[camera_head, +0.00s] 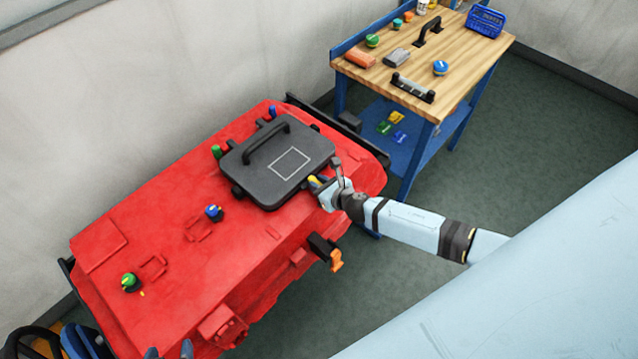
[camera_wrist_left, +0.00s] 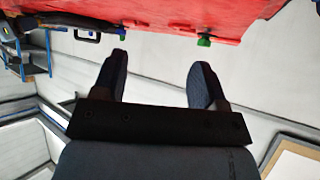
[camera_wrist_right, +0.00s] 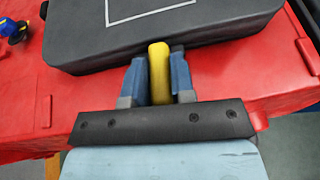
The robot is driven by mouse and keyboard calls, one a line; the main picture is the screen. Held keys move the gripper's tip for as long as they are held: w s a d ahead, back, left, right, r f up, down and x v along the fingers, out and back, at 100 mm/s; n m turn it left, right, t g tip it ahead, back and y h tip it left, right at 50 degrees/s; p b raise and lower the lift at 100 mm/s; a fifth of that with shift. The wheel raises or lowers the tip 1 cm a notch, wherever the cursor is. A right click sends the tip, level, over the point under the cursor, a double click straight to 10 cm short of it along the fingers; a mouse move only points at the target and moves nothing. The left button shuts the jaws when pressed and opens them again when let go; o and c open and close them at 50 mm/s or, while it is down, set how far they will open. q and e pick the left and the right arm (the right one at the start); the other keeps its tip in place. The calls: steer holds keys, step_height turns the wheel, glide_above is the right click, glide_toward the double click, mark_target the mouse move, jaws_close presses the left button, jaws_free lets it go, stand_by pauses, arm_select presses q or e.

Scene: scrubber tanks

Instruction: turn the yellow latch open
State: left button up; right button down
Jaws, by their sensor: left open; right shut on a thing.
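The yellow latch (camera_head: 314,181) is at the front right edge of the dark grey lid (camera_head: 262,172) on the red tank (camera_head: 180,265). My right gripper (camera_head: 321,188) is shut on the latch. In the right wrist view the yellow latch (camera_wrist_right: 159,72) stands between the two blue fingers (camera_wrist_right: 158,80), with its far end against the lid's side. The lid lies flat. My left gripper (camera_head: 170,352) shows only as fingertips at the bottom edge; in the left wrist view it is open and empty (camera_wrist_left: 163,75), apart from the tank.
Green knobs (camera_head: 130,281) and blue knobs (camera_head: 214,213) stand on the tank top. An orange handle (camera_head: 336,260) sticks out at the tank's front side. A wooden workbench (camera_head: 455,65) with tools and several coloured parts stands behind on the right. The green floor at right is clear.

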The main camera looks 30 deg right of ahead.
steer(key=shift+a+m+h, duration=0.15)
steer(key=shift+m+h, duration=0.65)
steer(key=shift+h, duration=0.1)
steer(key=m+h, duration=0.2)
steer(key=h, duration=0.1)
steer(key=shift+a+m, duration=0.1)
steer(key=shift+m, duration=0.2)
steer(key=shift+m+h, duration=0.5)
steer(key=shift+h, duration=0.1)
steer(key=m+g+h, duration=0.1)
steer(key=m+h, duration=0.1)
steer(key=h, duration=0.1)
steer(key=shift+m, duration=0.4)
steer(key=shift+a+m+h, duration=0.1)
steer(key=shift+m+h, duration=0.3)
arm_select(q)
steer(key=shift+w+d+r, duration=0.1)
steer(key=shift+w+d, duration=0.05)
steer(key=shift+w, duration=0.05)
arm_select(e)
steer(key=shift+m+g+h, duration=0.3)
steer(key=shift+g, duration=0.1)
arm_select(q)
steer(key=shift+r, duration=0.1)
